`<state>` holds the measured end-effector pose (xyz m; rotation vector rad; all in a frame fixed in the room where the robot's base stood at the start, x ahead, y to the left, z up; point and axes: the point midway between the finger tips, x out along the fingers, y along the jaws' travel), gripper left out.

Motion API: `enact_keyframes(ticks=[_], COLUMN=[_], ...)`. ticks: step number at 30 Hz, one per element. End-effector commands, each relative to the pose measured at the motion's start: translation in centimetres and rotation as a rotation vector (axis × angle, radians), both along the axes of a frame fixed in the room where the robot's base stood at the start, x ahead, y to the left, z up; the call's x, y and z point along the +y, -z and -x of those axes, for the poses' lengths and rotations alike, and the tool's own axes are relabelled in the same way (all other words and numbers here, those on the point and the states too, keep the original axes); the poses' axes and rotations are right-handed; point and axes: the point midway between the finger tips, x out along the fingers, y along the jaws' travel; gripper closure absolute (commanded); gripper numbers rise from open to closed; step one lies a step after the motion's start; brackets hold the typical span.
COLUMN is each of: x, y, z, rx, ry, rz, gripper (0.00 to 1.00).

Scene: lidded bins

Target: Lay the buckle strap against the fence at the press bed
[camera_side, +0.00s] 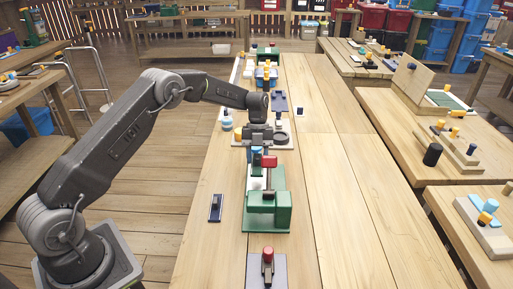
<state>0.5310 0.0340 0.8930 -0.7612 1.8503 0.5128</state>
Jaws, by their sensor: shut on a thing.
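My gripper (258,142) points down over the far end of the green press (283,210). It is shut on a small dark piece with some blue (257,156), which I take to be the buckle strap; its shape is too small and too covered to make out. The press has a green base and block and a red-topped lever (268,162) standing just right of and nearer than my gripper. A pale strip shows on the press bed (255,184). I cannot tell the fence apart, nor whether the held piece touches the bed.
A dark blue plate with a small piece on it (215,208) lies left of the press. A grey plate with a red-topped clamp (267,268) is at the front. Round and boxy items crowd the bench behind my gripper. The bench right of the press (345,200) is clear.

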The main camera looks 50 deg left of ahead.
Motion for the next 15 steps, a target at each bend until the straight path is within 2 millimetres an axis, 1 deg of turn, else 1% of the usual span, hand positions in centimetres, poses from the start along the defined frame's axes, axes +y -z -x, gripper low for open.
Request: enact_keyframes(ticks=[11,15], x=[0.04,0.04], y=[0.13,0.64], z=[-0.05,-0.04], rx=[0.002,0.003], ry=[-0.002,-0.003], rz=[0.002,0.003], gripper=[0.83,0.83])
